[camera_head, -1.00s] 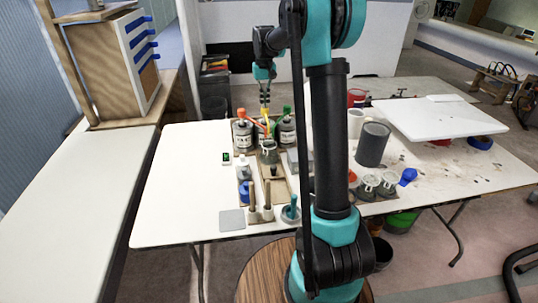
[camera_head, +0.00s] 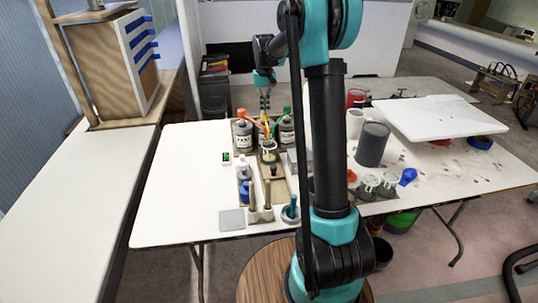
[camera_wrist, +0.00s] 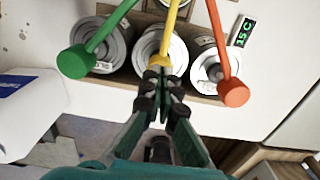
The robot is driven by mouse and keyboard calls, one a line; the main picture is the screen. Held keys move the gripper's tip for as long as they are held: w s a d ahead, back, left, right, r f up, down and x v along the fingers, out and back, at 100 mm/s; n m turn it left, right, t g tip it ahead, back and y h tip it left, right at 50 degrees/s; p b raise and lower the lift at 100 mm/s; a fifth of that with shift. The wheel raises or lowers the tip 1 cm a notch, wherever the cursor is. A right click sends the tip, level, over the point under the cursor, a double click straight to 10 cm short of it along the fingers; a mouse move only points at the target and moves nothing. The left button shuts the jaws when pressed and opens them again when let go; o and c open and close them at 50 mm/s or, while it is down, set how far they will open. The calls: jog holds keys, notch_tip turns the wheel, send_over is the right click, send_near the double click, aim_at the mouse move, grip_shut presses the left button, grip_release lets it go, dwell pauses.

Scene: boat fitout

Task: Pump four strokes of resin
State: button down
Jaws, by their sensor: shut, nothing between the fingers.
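Three pump containers stand in a row at the back of the table. One has an orange pump (camera_head: 241,113), the middle one a yellow pump (camera_head: 265,119), and one a green pump (camera_head: 287,111). In the wrist view the green head (camera_wrist: 76,61) is left, the yellow spout (camera_wrist: 171,20) in the middle, and the orange head (camera_wrist: 234,92) right. My gripper (camera_head: 265,108) is shut and empty, pointing down at the yellow pump. In the wrist view its fingertips (camera_wrist: 163,76) overlap the yellow head; they seem to touch it. A grey-green cup (camera_head: 269,154) stands in front of the containers.
A small green-lit display (camera_head: 226,157) sits left of the containers; it reads about 15 C in the wrist view (camera_wrist: 244,31). Bottles, brushes and a grey can (camera_head: 372,144) stand nearby. The left part of the table (camera_head: 185,180) is clear.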

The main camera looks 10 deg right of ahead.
jog(key=shift+r, duration=2.15)
jog(key=shift+f, duration=0.15)
jog(key=shift+f, duration=2)
jog(key=shift+r, duration=2.15)
jog(key=shift+f, duration=0.15)
